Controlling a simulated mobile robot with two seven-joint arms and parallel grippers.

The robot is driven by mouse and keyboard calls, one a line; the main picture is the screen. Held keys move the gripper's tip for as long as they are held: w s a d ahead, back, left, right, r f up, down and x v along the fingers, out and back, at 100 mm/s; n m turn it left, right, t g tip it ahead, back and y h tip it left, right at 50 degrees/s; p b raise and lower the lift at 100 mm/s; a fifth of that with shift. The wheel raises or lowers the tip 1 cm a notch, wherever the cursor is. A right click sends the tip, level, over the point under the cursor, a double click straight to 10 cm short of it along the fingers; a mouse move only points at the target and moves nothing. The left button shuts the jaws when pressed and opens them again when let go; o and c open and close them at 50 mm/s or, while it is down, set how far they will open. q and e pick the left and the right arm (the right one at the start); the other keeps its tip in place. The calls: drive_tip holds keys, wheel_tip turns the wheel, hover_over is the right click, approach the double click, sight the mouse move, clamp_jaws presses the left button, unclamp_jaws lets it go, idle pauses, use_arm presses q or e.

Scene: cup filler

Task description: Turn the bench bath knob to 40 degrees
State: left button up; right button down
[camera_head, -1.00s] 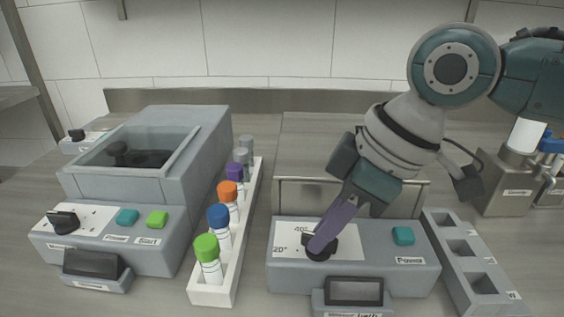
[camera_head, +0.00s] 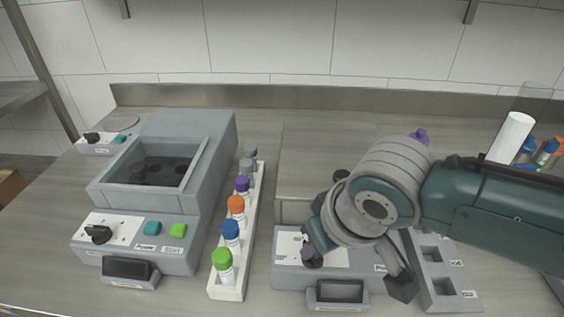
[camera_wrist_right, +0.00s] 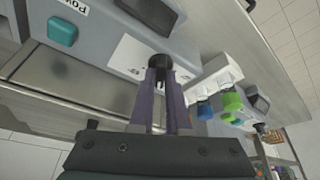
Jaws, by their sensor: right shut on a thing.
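The bench bath is the grey box (camera_head: 350,262) at the front right, with a white dial plate (camera_head: 288,249) and a dark display below it. Its black knob (camera_wrist_right: 160,61) shows in the right wrist view between the fingertips. My right gripper (camera_wrist_right: 161,72) has its purple fingers shut on the knob, one on each side. In the head view my right gripper (camera_head: 309,252) sits at the dial, and my wrist covers much of the bath. The knob's pointer and most dial marks are hidden or too small to read. My left gripper is not in view.
A white rack (camera_head: 228,292) of capped tubes stands left of the bath. A grey machine (camera_head: 150,225) with its own knob and buttons is further left. A grey block with square wells (camera_head: 440,270) lies right of the bath.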

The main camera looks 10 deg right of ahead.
idle(0.3)
drive_tip(key=c, duration=0.9)
unclamp_jaws()
drive_tip(key=p+v, duration=0.3)
drive_tip(key=v, duration=0.7)
drive_tip(key=shift+f, duration=0.1)
